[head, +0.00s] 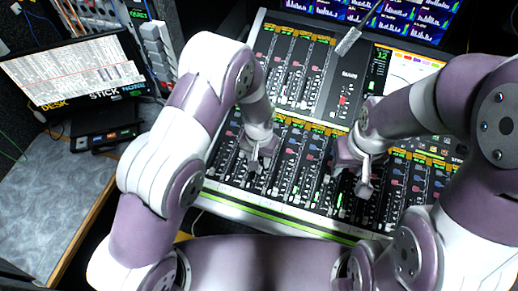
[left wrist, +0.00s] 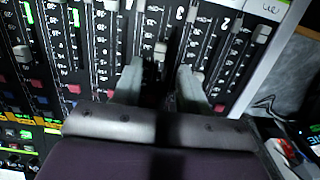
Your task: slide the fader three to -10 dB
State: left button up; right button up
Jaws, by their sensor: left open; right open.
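The mixing console (head: 222,203) carries rows of narrow vertical faders. My left gripper (head: 257,163) is over the lower fader bank at its left end. In the left wrist view my left gripper (left wrist: 159,68) is open, its two fingers apart, with a light fader cap (left wrist: 160,51) showing between and just beyond the tips. My right gripper (head: 365,188) is open and empty over the bank further right.
A second fader bank (head: 289,73) lies behind. Meter screens (head: 408,18) stand at the back. A monitor (head: 75,70) and a grey desk (head: 58,180) are at the left.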

pick_arm(q)
notch_tip(320, 180, up, 7)
jog(key=b, duration=0.1)
jog(key=shift+r, duration=0.15)
dwell(0.3)
jog(key=s+a+r+n, duration=0.1)
jog(key=s+a+r, duration=0.4)
jog(key=a, duration=0.3)
jog(key=s+a+r+n+t, duration=0.1)
jog(key=s+a+r+n, duration=0.1)
jog(key=s+a+r, duration=0.3)
jog(key=s+a, duration=0.2)
jog(key=a, duration=0.2)
jog(key=shift+s, duration=0.35)
jog(key=shift+w, duration=0.15)
dwell(0.3)
